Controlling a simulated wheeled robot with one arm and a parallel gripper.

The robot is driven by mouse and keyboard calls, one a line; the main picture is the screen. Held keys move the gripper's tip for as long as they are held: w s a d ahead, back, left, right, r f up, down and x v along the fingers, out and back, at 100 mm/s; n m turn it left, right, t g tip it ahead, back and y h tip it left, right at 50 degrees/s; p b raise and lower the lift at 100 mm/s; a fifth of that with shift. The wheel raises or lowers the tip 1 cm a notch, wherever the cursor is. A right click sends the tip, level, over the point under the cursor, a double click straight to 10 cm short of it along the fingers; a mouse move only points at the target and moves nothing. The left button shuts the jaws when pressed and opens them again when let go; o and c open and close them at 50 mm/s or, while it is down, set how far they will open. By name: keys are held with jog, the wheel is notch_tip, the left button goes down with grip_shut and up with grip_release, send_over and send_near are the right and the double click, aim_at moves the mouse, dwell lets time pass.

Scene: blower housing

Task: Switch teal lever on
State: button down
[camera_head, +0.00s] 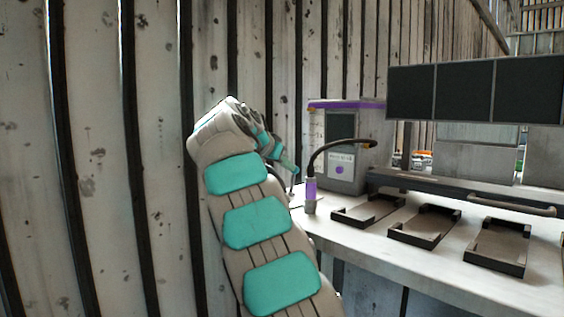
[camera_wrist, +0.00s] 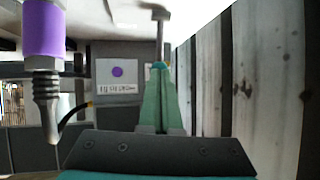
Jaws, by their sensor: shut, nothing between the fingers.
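The lever shows in the wrist view as a thin grey stem (camera_wrist: 160,38) with a wider end against the pale table surface. A small teal tip (camera_wrist: 160,65) sits at its other end, right at my fingertips. In the head view the thin stem (camera_head: 292,184) stands at the table's left end, small and partly hidden by my arm. My gripper (camera_head: 295,170) is at the top of this stem, its green fingers together and empty. The fingers also show in the wrist view (camera_wrist: 160,76). I cannot tell whether they touch the lever.
A purple-collared gooseneck (camera_head: 311,188) stands just right of the lever, close to my gripper. A grey box (camera_head: 345,140) with a purple dot is behind. Black trays (camera_head: 424,226) lie on the table (camera_head: 340,232). A plank wall (camera_head: 120,150) is close on the left.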

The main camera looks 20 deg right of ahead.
jog(key=shift+d, duration=0.1)
dwell(0.3)
jog(key=shift+w+d+r, duration=0.1)
jog(key=shift+w+d, duration=0.2)
jog(key=shift+d, duration=0.4)
jog(key=shift+w+d, duration=0.25)
jog(key=shift+d, duration=0.45)
jog(key=shift+r, duration=0.1)
jog(key=shift+s+a+r, duration=0.15)
jog(key=shift+s+r, duration=0.1)
jog(key=s+a+r+p, duration=0.4)
jog(key=a+r, duration=0.3)
jog(key=r, duration=0.2)
jog(key=shift+s+a+r, duration=0.2)
jog(key=shift+s+r, duration=0.2)
jog(key=shift+s, duration=0.15)
